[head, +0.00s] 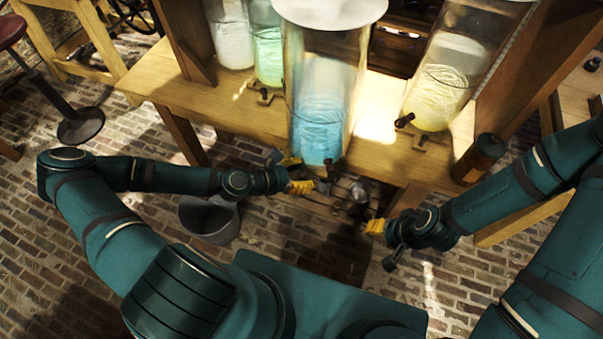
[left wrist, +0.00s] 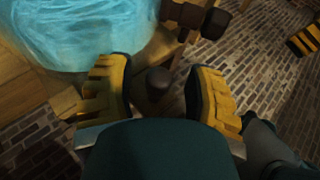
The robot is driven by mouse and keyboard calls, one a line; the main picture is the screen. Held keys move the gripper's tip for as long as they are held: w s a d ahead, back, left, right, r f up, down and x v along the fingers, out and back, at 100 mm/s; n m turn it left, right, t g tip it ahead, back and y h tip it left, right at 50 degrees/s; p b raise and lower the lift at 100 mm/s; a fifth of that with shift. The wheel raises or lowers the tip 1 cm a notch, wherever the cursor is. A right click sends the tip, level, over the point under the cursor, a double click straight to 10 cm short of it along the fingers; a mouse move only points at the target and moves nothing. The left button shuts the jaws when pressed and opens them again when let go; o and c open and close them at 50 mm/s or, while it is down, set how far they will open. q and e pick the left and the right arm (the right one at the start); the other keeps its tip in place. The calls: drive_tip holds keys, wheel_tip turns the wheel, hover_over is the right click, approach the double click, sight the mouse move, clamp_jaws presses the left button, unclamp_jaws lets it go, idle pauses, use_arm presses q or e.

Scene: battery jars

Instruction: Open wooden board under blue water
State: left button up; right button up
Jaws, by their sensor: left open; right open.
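A tall glass jar with blue water (head: 320,125) stands at the front edge of the wooden table. The blue water (left wrist: 85,30) also fills the upper left of the left wrist view. My left gripper (head: 297,174) is open just below the jar's base. A dark tap (left wrist: 195,15) is just above. My right gripper (head: 376,227) is open and empty, lower right of the jar. I cannot clearly make out the wooden board.
Jars with white (head: 232,40), green (head: 267,50) and yellow (head: 440,85) contents stand on the table (head: 240,115). A dark brown cylinder (head: 478,160) is at the right. A grey bucket (head: 210,222) stands on the brick floor below my left forearm.

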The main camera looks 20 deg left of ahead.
use_arm(q)
drive_tip(key=shift+a, duration=0.1)
drive_tip(key=v, duration=1.2)
drive_tip(key=shift+d, duration=0.25)
drive_tip(key=s+d+f+m+g+y, duration=0.1)
drive_tip(key=d+m, duration=0.5)
drive_tip(key=m, duration=0.6)
drive_tip(key=s+d+f+m+g+y, duration=0.1)
drive_tip(key=d+f+m+g+y, duration=0.3)
drive_tip(key=m, duration=0.9)
drive_tip(key=d+g+y, duration=0.1)
drive_tip(key=d+g, duration=0.1)
drive_tip(key=shift+d+f+g, duration=0.25)
drive_tip(key=shift+g, duration=0.05)
